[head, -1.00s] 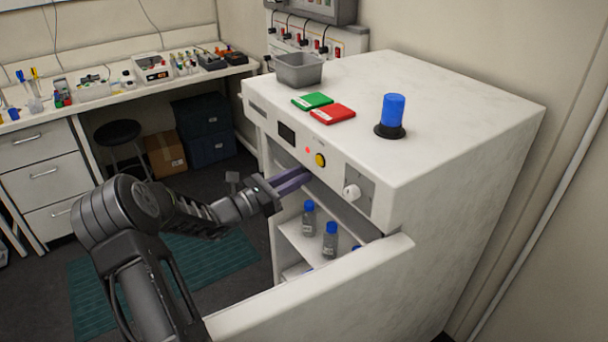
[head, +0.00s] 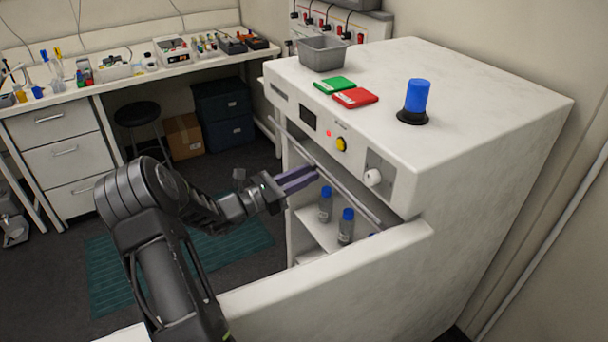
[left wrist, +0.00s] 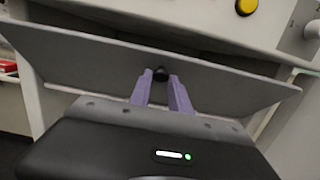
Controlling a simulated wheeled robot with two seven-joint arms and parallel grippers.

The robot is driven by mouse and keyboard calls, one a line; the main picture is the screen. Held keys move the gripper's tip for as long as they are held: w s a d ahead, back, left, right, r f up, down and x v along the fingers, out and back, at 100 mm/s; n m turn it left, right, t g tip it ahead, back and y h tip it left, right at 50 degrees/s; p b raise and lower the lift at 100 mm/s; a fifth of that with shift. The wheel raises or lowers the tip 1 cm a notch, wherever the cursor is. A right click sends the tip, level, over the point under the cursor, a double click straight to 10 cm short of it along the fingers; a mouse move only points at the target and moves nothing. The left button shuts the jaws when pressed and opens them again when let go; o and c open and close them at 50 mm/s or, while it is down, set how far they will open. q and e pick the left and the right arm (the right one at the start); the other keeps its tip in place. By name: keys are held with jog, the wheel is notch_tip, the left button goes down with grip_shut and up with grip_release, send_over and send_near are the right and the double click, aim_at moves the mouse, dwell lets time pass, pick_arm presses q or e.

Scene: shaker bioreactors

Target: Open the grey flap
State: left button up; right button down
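The grey flap (head: 352,197) is below the control panel of the white cabinet (head: 500,150). It shows large in the left wrist view (left wrist: 85,62), tilted out, with a dark gap between its upper edge and the cabinet. A small black knob (left wrist: 160,73) is on its face. My left gripper (head: 314,173) has its purple fingers on either side of this knob, and they appear closed on it; the fingers also show in the left wrist view (left wrist: 160,82). My right gripper is out of view.
The open white cabinet door (head: 330,268) stands in front, below my left arm. Bottles with blue caps (head: 346,228) stand on a shelf (head: 312,228) below the flap. A grey bin (head: 322,55), green and red boxes and a blue lamp (head: 416,98) are on top.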

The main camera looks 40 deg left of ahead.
pick_arm(q)
jog(key=o, duration=0.4)
jog(key=shift+w+d+f, duration=0.15)
jog(key=shift+w+f, duration=0.1)
jog(key=shift+o, duration=0.2)
jog(key=shift+r, duration=0.1)
jog(key=shift+s, duration=0.1)
jog(key=b+v, duration=0.2)
jog(key=v, duration=0.5)
jog(key=shift+s, duration=0.35)
jog(key=shift+o, duration=0.2)
